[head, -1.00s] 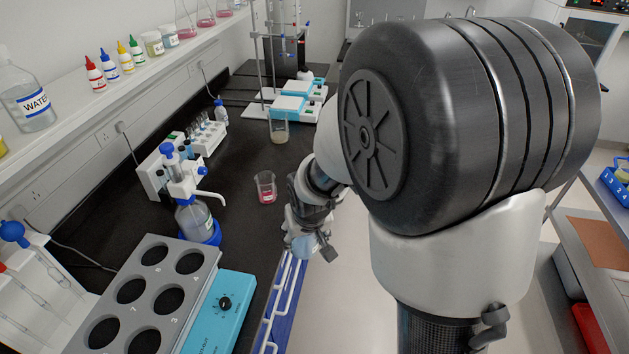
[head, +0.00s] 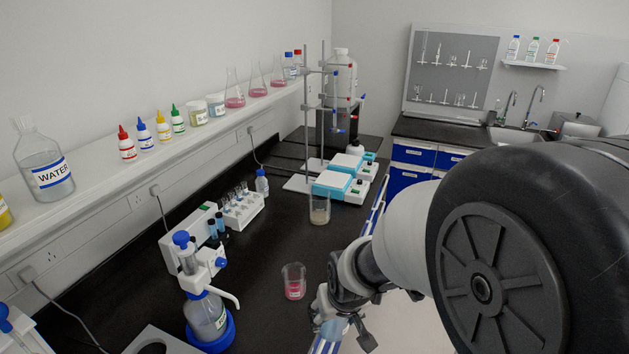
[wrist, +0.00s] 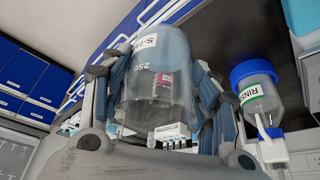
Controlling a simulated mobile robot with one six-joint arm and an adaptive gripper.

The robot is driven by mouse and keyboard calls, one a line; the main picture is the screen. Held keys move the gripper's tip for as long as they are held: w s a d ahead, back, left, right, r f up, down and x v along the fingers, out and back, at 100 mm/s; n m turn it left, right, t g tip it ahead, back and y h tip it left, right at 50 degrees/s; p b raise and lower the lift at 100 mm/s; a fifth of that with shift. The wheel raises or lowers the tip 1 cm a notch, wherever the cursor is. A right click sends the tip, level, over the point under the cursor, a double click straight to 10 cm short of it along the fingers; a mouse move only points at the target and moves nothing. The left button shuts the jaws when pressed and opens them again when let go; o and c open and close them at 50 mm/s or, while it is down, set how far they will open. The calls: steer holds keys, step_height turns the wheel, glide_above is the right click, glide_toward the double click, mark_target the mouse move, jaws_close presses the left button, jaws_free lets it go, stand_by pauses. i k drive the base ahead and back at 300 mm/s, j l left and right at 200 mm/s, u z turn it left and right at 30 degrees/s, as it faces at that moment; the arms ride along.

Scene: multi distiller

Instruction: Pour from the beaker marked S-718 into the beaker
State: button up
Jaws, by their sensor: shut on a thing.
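My gripper (wrist: 160,92) is shut on a clear bluish beaker (wrist: 150,55) in the wrist view. Its label shows upside down and reads "S-7…", the rest being hard to read. What it contains is unclear. In the head view my gripper (head: 334,318) is low at the bench's right edge, with the held beaker (head: 334,328) showing as a small pale blue patch. A beaker with pink liquid (head: 293,283) stands upright on the black bench, just left of my gripper and apart from it. A beaker with beige liquid (head: 319,209) stands farther back.
A blue-capped dispenser bottle (head: 207,315) stands left of the pink beaker. A vial rack (head: 241,209) and white-and-blue devices (head: 342,180) are behind. A shelf (head: 110,172) with bottles runs along the wall. The bench between dispenser and pink beaker is clear.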

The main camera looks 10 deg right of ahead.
mark_target(320, 199)
steer(key=i+l, duration=0.85)
steer(key=i+l+u, duration=0.4)
steer(key=i+l, duration=0.25)
steer(key=l, duration=0.15)
steer(key=u, duration=0.8)
steer(key=i+l, duration=0.3)
steer(key=i, duration=0.15)
